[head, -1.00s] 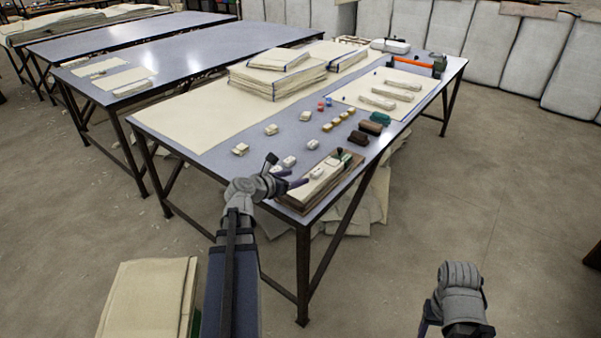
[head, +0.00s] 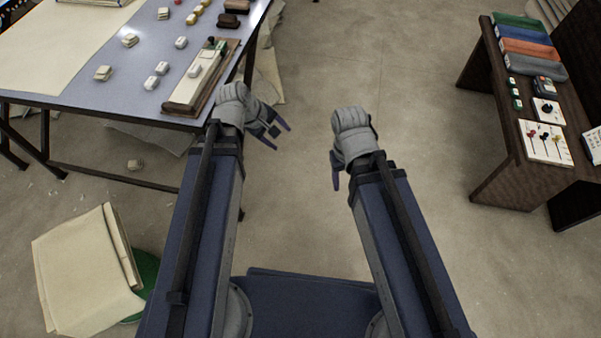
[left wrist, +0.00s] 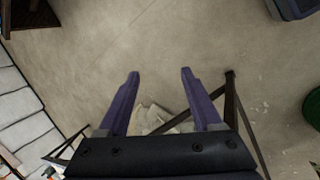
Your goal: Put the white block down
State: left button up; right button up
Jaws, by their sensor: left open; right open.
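Several small white blocks lie on the blue-grey table at upper left in the head view, among them one white block (head: 181,42), a second (head: 162,68) and a third (head: 151,82). Another white block (head: 194,70) rests on the long board (head: 182,98) at the table's near corner. My left gripper (head: 277,136) is open over the floor, right of that corner and apart from the blocks. In the left wrist view its fingers (left wrist: 160,76) are spread with nothing between them. My right gripper (head: 336,181) is open; its fingers are partly hidden by its wrist.
The floor between table and bench is clear.

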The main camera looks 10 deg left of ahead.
pick_arm(q)
jog(key=s+d+f+m+g+y, duration=0.2)
jog(key=s+d+m+y, duration=0.3)
jog(key=s+d+m, duration=0.3)
jog(key=s+m+g, duration=0.1)
jog(key=s+m, duration=0.2)
jog(key=m, duration=0.4)
jog(key=shift+g, duration=0.4)
